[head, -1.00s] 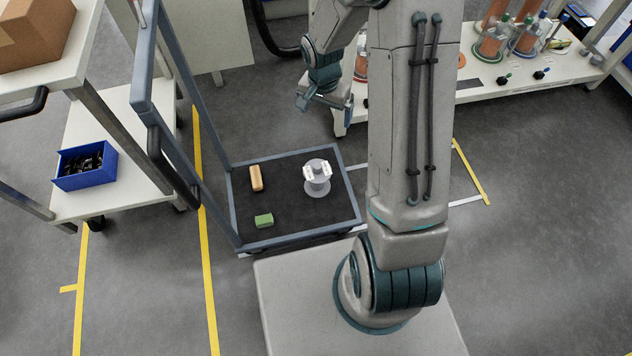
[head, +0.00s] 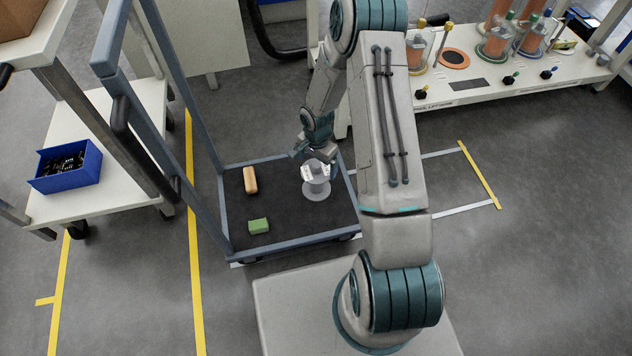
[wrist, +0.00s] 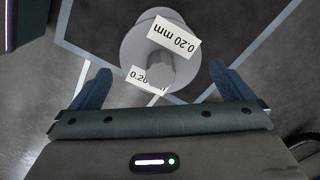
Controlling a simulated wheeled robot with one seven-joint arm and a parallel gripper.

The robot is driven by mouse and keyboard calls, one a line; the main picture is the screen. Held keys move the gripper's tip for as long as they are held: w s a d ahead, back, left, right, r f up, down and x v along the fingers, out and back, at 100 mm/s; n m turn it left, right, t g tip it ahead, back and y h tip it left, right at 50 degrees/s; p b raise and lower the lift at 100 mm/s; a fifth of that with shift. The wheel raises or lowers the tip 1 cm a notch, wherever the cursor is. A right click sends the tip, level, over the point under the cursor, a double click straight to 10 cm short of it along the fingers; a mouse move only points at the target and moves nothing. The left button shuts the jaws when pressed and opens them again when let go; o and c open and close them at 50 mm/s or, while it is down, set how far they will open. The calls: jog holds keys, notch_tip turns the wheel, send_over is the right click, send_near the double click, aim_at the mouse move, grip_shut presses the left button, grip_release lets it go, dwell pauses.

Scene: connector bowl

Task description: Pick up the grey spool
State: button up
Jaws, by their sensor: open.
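The grey spool (head: 316,186) stands upright on the dark deck of the cart (head: 290,232), toward its right side. It has white labels, and in the wrist view the spool (wrist: 150,45) shows from above with "0.20 mm" printed on them. My gripper (head: 309,156) is above and just behind the spool in the head view. In the wrist view my gripper (wrist: 165,85) is open, with one blue finger on each side of the spool's near part. Nothing is between the fingers that I can tell is gripped.
A tan block (head: 250,180) and a green block (head: 258,226) lie on the cart's left part. The cart's upright handle frame (head: 120,80) rises at the left. A blue bin (head: 66,166) sits on a white shelf. A white bench (head: 500,80) with cylinders stands at the back right.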

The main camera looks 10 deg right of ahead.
aim_at(316, 172)
jog(key=f+b, duration=0.1)
jog(key=f, duration=0.1)
jog(key=f+b, duration=0.2)
jog(key=f, duration=0.1)
jog(key=shift+s+a+f, duration=0.1)
jog(key=shift+a+f, duration=0.1)
jog(key=shift+f, duration=0.1)
jog(key=c, duration=0.9)
jog(key=shift+r, duration=0.15)
